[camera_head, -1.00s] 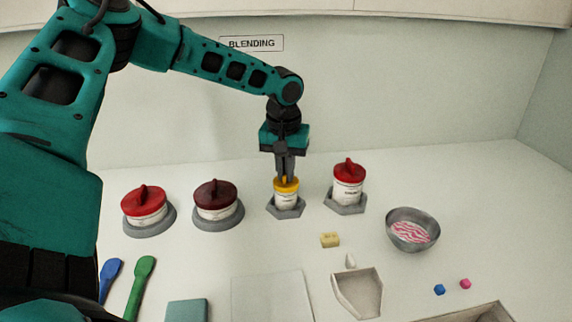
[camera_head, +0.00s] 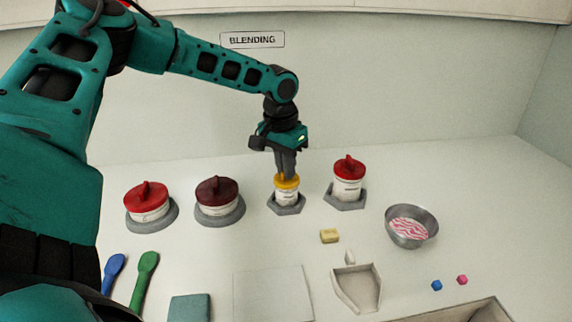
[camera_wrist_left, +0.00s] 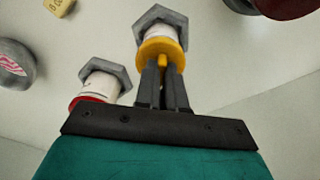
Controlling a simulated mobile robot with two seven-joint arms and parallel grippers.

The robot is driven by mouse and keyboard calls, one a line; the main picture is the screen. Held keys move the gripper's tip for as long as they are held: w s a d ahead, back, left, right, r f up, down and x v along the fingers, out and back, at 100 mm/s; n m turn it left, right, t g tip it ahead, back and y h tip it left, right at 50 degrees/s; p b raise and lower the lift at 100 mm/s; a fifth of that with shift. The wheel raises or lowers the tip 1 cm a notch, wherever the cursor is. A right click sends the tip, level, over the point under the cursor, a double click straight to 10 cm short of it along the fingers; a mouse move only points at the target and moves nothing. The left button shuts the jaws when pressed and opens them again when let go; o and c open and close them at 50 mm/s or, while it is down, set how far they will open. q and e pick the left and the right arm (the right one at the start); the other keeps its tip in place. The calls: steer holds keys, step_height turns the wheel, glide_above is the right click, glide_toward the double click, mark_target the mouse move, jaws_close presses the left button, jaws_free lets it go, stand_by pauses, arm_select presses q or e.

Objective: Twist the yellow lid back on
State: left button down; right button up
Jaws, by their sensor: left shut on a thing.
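The yellow lid (camera_head: 286,181) sits on top of a white jar (camera_head: 286,197), which stands upright in a grey hexagonal holder (camera_head: 287,209). My left gripper (camera_head: 286,174) points down from above and is shut on the lid's raised grip. In the left wrist view the gripper fingers (camera_wrist_left: 163,85) meet the yellow lid (camera_wrist_left: 160,49), with the white jar and grey hexagonal holder beyond it. Whether the lid is fully seated cannot be told. My right gripper is not in view.
A red-lidded jar (camera_head: 348,175) stands close on the right in its own holder. Two wider jars, one red-lidded (camera_head: 147,199) and one dark-red-lidded (camera_head: 216,199), stand on the left. A metal bowl (camera_head: 411,227) and a yellow block (camera_head: 329,236) lie to the right and front.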

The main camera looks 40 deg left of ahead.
arm_select(q)
steer(key=shift+a+m, duration=0.1)
steer(key=shift+m, duration=1.1)
steer(key=shift+f+m+h, duration=0.1)
steer(key=shift+m+h, duration=0.3)
steer(key=shift+m, duration=1.9)
steer(key=c, duration=1.1)
jaws_free()
steer(key=shift+c, duration=0.2)
steer(key=shift+r+p, duration=1)
steer(key=shift+r, duration=2.6)
